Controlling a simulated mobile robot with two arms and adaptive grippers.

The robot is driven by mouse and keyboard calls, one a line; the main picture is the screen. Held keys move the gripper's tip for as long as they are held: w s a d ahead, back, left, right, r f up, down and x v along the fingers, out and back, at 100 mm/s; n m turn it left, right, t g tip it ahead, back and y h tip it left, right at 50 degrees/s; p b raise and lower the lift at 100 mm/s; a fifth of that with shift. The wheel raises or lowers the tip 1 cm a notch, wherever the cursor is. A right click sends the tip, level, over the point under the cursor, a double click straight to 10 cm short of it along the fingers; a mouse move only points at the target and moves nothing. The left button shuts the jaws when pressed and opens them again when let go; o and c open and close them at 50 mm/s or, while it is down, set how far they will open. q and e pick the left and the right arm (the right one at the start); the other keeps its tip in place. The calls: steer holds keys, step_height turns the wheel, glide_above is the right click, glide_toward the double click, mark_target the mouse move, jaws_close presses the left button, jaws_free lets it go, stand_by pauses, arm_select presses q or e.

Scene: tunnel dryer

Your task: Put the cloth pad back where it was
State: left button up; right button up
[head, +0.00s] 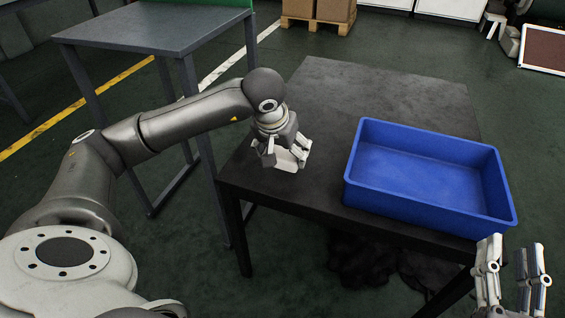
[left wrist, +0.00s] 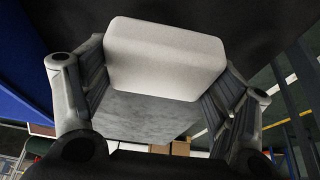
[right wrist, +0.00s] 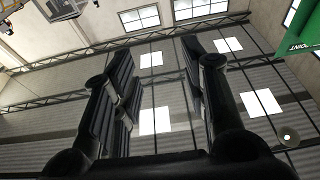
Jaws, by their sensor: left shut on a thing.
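The cloth pad (left wrist: 165,55) is a white, rounded block between the fingers of my left gripper in the left wrist view. In the head view the pad (head: 288,160) shows pale between the fingertips, low over the dark table (head: 375,90). My left gripper (head: 287,155) is shut on the pad, near the table's left front part. I cannot tell whether the pad touches the table. My right gripper (head: 511,275) is at the lower right of the head view, fingers apart and empty. In the right wrist view its fingers (right wrist: 160,95) frame only ceiling.
An empty blue bin (head: 430,175) stands on the right part of the dark table. A grey table (head: 150,25) stands at the back left. The dark table's back left part is clear. A pallet with boxes (head: 318,15) is on the floor behind.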

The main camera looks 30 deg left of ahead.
mark_target(283, 160)
arm_select(q)
steer(key=shift+w+a+f, duration=0.15)
steer(key=shift+f, duration=0.2)
step_height(283, 160, down, 3)
steer(key=shift+w+a+f+b, duration=0.1)
steer(key=shift+b, duration=0.45)
arm_select(e)
steer(key=r+t, duration=0.1)
steer(key=s+r+t, duration=0.1)
steer(key=r, duration=0.1)
steer(key=s+r+t+y, duration=0.1)
steer(key=r, duration=0.1)
steer(key=shift+s, duration=0.15)
arm_select(q)
steer(key=o, duration=1.1)
